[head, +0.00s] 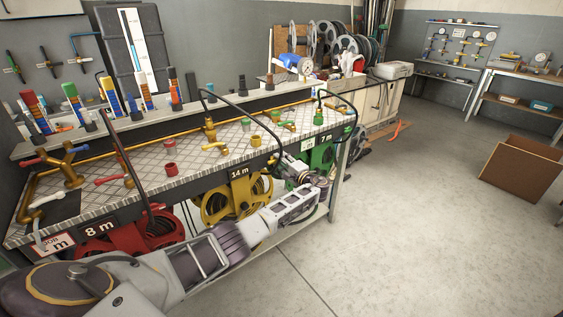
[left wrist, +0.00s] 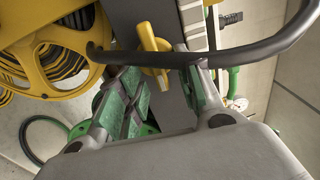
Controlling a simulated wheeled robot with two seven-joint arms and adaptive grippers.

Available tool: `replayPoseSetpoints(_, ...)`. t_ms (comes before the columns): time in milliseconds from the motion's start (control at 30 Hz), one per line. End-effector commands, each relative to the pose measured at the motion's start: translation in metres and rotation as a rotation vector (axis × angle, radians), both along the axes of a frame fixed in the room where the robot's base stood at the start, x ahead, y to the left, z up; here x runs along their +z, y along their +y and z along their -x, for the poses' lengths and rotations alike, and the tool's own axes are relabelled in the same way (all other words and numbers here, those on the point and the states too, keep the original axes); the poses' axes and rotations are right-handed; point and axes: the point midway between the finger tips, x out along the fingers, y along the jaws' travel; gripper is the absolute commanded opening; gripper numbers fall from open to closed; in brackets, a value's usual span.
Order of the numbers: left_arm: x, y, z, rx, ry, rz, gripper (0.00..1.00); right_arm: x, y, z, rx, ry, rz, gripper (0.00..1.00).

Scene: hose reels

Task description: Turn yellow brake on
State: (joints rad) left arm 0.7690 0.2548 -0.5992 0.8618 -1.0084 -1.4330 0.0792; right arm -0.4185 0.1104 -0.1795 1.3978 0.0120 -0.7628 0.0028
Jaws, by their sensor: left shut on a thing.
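The yellow hose reel (head: 236,200) hangs under the checkered bench, below the 14 m label; it also fills the upper left of the left wrist view (left wrist: 52,52). The yellow brake lever (left wrist: 151,45) is on a dark panel to the right of that reel in the left wrist view. My left gripper (head: 281,160) is at the bench's front, between the yellow and green reels. In the left wrist view its green-padded fingers (left wrist: 160,75) are on either side of the lever's lower end, shut on it. In the head view the lever is hidden by my gripper.
A black hose (left wrist: 215,57) curves across in front of the lever in the left wrist view. The red reel (head: 130,236) and green reel (head: 323,155) flank the yellow one. Brass taps and pipes line the bench top (head: 185,150). Open floor lies to the right.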

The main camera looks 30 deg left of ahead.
Motion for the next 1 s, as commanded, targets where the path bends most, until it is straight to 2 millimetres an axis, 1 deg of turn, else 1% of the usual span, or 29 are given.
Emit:
replayPoseSetpoints(200,0.001,-0.001,-0.001,-0.003,-0.001,0.000,0.11,0.000,0.000,0.000,0.000,0.000,-0.001,0.46)
replayPoseSetpoints(233,0.001,-0.001,-0.001,-0.003,-0.001,0.000,0.39,0.000,0.000,0.000,0.000,0.000,-0.001,0.46)
replayPoseSetpoints(367,0.001,-0.001,-0.001,-0.002,-0.001,0.000,0.56,0.000,0.001,0.000,0.000,0.000,-0.001,0.46)
replayPoseSetpoints(767,0.000,-0.001,0.000,-0.001,-0.001,0.000,0.56,0.001,-0.001,-0.002,0.001,-0.002,0.002,0.46)
replayPoseSetpoints(867,0.000,-0.005,0.001,-0.001,-0.002,0.001,0.56,0.000,-0.001,-0.001,0.001,-0.002,0.002,0.46)
replayPoseSetpoints(1000,-0.001,-0.015,0.005,-0.002,-0.001,0.001,0.56,0.000,-0.001,-0.001,0.001,-0.001,0.001,0.46)
